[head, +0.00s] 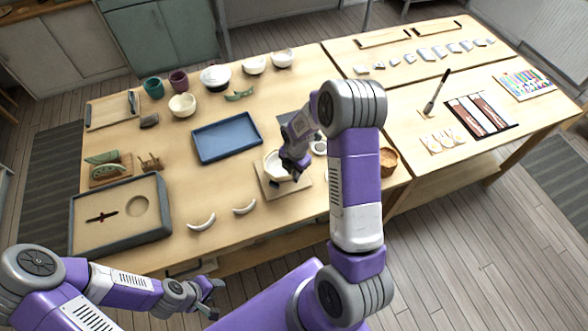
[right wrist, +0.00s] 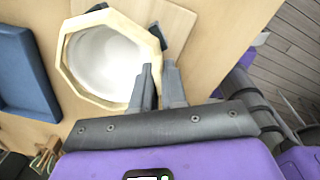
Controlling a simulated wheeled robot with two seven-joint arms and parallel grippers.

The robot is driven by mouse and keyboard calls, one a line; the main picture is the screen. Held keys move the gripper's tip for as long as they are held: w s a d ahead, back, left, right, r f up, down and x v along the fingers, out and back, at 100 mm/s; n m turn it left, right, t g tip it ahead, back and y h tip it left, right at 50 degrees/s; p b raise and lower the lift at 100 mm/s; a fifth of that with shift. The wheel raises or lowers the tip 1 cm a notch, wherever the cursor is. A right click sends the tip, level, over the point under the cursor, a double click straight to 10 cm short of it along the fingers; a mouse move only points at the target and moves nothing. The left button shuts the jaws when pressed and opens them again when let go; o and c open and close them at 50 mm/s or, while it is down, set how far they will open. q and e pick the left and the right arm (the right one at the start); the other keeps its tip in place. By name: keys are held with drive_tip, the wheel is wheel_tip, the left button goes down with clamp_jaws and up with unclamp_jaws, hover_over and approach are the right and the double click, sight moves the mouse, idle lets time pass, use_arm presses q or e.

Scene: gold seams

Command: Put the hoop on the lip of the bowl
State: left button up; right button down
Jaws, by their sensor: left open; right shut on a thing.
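The white bowl (head: 270,162) stands on a square wooden board (head: 303,187) near the middle of the table. Its white inside (right wrist: 104,60) fills the middle of the right wrist view. The hoop (right wrist: 66,72) is a pale, many-sided wooden ring seen around the bowl's opening. I cannot tell whether it touches the lip all round. My right gripper (right wrist: 158,78) is shut on the hoop's near right side; in the head view it (head: 292,170) partly hides bowl and hoop. My left gripper (head: 213,294) is open and empty, off the table's front edge.
A blue tray (head: 195,142) lies left of the bowl. Two pale curved pieces (head: 202,222) lie in front. A grey-rimmed sand tray (head: 160,232) is at front left. A brown bowl (head: 389,160) stands right of my arm. Cups and bowls (head: 215,77) stand behind.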

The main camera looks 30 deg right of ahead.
drive_tip(key=shift+r, duration=0.1)
drive_tip(key=shift+r+p, duration=1.05)
drive_tip(key=shift+r, duration=0.45)
drive_tip(key=shift+f, duration=0.15)
drive_tip(key=shift+f+b, duration=0.4)
drive_tip(key=shift+b, duration=0.1)
drive_tip(key=shift+f+b, duration=0.9)
drive_tip(key=shift+f, duration=0.2)
idle(1.6)
drive_tip(key=c, duration=0.6)
unclamp_jaws()
drive_tip(key=shift+r, duration=0.15)
idle(0.3)
